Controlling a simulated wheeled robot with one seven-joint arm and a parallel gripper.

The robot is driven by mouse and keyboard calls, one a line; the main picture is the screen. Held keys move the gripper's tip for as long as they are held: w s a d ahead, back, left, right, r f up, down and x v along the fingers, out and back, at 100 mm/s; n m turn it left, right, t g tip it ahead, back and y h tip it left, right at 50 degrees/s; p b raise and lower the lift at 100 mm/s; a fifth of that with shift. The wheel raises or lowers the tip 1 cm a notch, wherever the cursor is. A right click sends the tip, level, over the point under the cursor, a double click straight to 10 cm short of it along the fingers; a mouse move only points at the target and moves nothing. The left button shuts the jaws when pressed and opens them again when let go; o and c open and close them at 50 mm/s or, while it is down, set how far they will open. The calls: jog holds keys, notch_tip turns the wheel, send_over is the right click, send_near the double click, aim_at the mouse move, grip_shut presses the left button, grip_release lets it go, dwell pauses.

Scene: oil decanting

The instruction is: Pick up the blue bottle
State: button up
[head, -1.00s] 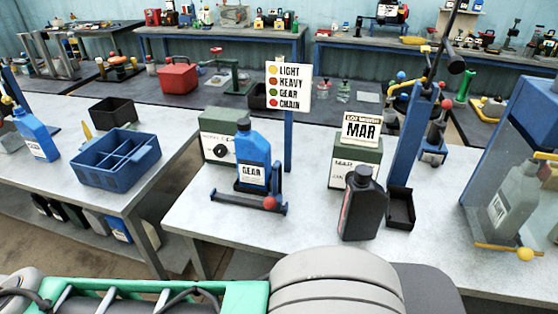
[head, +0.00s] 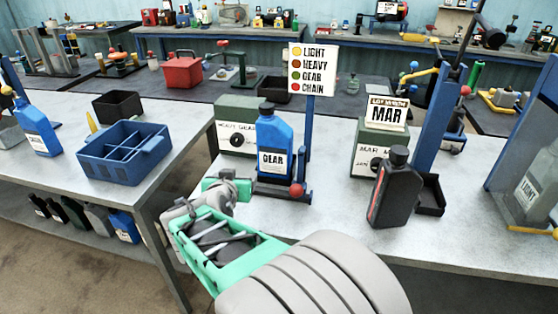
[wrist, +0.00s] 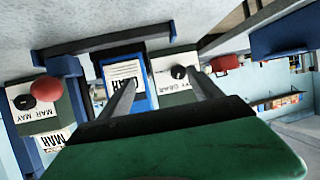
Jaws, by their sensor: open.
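A blue bottle with a black cap and a GEAR label (head: 274,140) stands upright in a dark blue holder with a red ball knob (head: 297,190). In the wrist view, which is upside down, the blue bottle (wrist: 141,74) shows beyond the fingers, nearer the left one, which partly covers its label. My gripper (head: 243,188) is in front of the bottle at its lower left in the head view. Its fingers (wrist: 160,76) are open with nothing between them. I cannot tell the exact gap to the bottle. A second blue bottle (head: 38,130) stands at the far left.
A black bottle (head: 395,188) and a black tray (head: 430,196) stand to the right. Green boxes (head: 237,115) stand behind the bottles. A sign (head: 313,70) on a post rises behind the holder. A blue divided crate (head: 124,160) is on the left table.

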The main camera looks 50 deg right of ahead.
aim_at(273, 143)
jog(key=o, duration=0.5)
jog(key=s+d+r+h, duration=0.1)
jog(key=d+h, duration=0.1)
jog(key=s+d+r+m+h, duration=0.1)
jog(key=d, duration=0.2)
jog(key=s+d+r+m+h+b, duration=0.1)
jog(key=s+d+r+h, duration=0.1)
jog(key=d, duration=0.1)
jog(key=shift+d+h, duration=0.2)
jog(key=shift+h, duration=0.1)
jog(key=shift+c, duration=0.2)
jog(key=shift+o, duration=0.3)
jog(key=p+x, duration=0.1)
jog(key=x, duration=0.5)
jog(key=shift+r, duration=0.2)
jog(key=shift+p+x, duration=0.85)
jog(key=shift+x, duration=1.9)
